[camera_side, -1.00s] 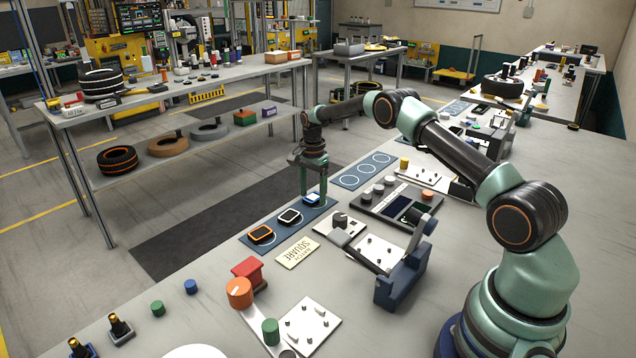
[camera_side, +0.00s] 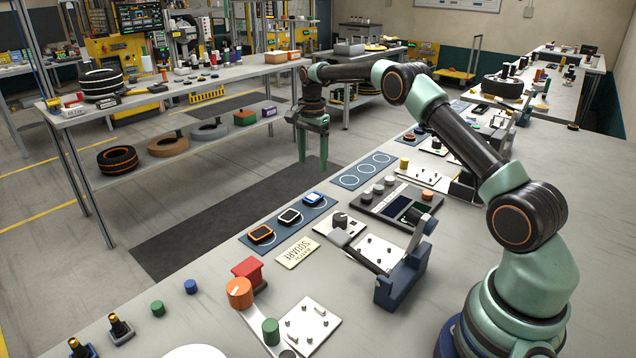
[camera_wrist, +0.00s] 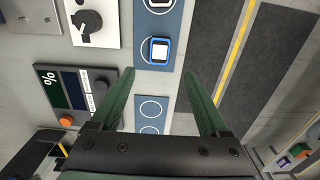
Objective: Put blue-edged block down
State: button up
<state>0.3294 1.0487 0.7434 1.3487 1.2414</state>
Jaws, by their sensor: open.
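The blue-edged block (camera_side: 312,198) rests on the far end of a blue mat (camera_side: 286,232), in line with a white-topped dark block (camera_side: 290,217) and an orange-edged block (camera_side: 261,234). In the wrist view the blue-edged block (camera_wrist: 159,51) lies ahead of the fingertips, with nothing touching it. My gripper (camera_side: 315,166) is open and empty, raised above and beyond the mat, pointing down. In the wrist view its two green fingers (camera_wrist: 158,72) stand wide apart.
A second blue mat with empty white circles (camera_side: 367,170) lies farther along the bench edge. A knob plate (camera_side: 340,223), a control panel (camera_side: 396,202) and a blue clamp fixture (camera_side: 404,275) stand nearby. A "MATCH SQUARE" card (camera_side: 297,253) lies in front of the mat.

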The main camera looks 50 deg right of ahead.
jog(key=s+a+r+n+t, duration=0.1)
jog(key=s+a+r+n, duration=0.35)
jog(key=r, duration=0.35)
jog(key=s+a+r+n+t, duration=0.2)
jog(key=s+a+r+n, duration=0.2)
jog(key=a+r, duration=0.3)
jog(key=s+a+n+t, duration=0.1)
jog(key=s+a+n, duration=0.2)
jog(key=s, duration=0.5)
jog(key=s+a+f+n+t, duration=0.1)
jog(key=s+a+n, duration=0.3)
jog(key=s, duration=0.5)
jog(key=shift+s+f+n+t, duration=0.25)
jog(key=shift+f+n+t, duration=0.05)
jog(key=shift+n, duration=0.95)
